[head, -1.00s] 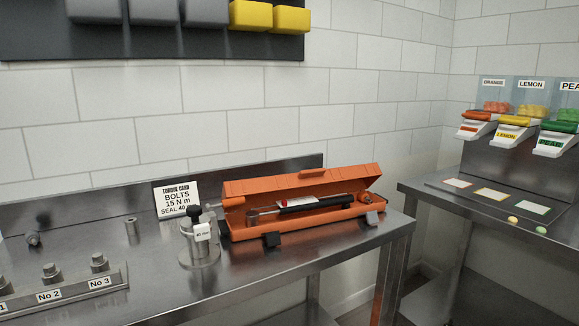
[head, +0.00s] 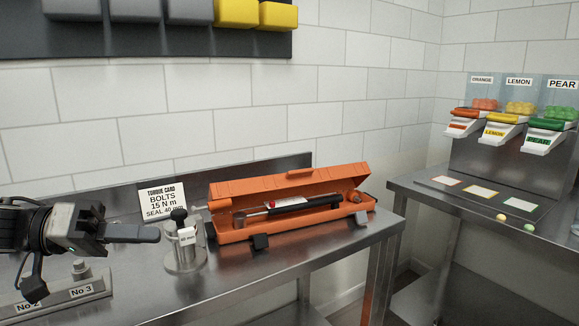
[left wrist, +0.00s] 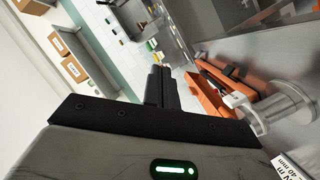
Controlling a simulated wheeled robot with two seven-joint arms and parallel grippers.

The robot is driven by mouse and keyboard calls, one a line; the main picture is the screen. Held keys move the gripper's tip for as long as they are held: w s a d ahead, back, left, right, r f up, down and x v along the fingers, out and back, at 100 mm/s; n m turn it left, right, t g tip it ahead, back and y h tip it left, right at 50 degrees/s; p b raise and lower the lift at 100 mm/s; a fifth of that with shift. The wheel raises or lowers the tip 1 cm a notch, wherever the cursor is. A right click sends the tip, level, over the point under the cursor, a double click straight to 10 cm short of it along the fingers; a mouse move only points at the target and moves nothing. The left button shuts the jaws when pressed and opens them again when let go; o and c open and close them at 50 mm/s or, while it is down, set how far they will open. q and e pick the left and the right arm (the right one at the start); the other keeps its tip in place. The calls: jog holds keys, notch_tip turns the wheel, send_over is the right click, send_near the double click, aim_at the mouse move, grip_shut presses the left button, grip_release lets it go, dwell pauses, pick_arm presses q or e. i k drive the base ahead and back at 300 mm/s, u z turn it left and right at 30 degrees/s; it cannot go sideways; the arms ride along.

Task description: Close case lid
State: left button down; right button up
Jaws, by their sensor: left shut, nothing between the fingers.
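The orange case (head: 290,231) stands on the steel bench with its lid (head: 290,182) raised and tilted back. A torque wrench (head: 300,207) with a black handle lies inside it. My right gripper is not in view.
A metal post with a black knob and white tag (head: 183,245) stands between my left gripper and the case. A torque card (head: 161,202) stands behind it. A numbered bolt block (head: 75,295) is at the front left. A gummy dispenser (head: 500,130) stands on another bench, right.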

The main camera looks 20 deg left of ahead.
aim_at(308, 182)
jog(key=i, duration=1.4)
